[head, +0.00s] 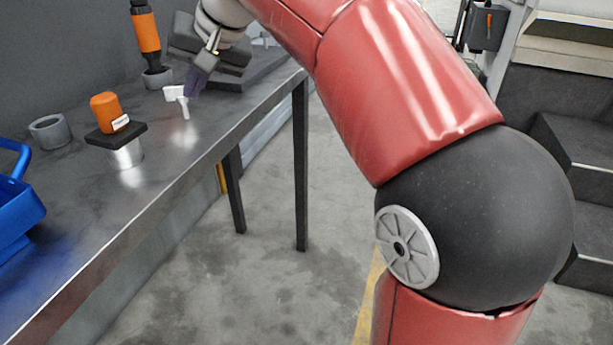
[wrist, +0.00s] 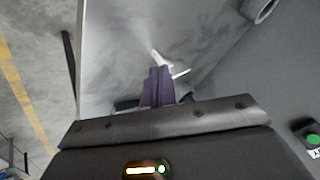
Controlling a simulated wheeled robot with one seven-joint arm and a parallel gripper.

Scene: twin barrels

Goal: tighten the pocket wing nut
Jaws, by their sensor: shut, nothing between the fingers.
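A white winged piece (head: 180,97), which looks like the wing nut, is at the bench near its right edge. One arm of it points down towards the bench top. My gripper (head: 194,84) has dark purple fingers and is just to the right of the white piece, very close to it. In the wrist view the shut fingertips (wrist: 158,70) overlap the white piece (wrist: 156,56), with parts of it showing beyond and to the right of them. The fingers hold nothing, and I cannot tell whether they touch it. What the white piece sits on is hidden.
The metal bench (head: 95,225) also carries a blue crate (head: 18,215), a grey ring (head: 50,131), an orange part (head: 105,108) on a black plate over a silver cylinder, and an upright orange-and-black tool (head: 146,32). Dark stacked blocks (head: 232,70) stand behind my gripper.

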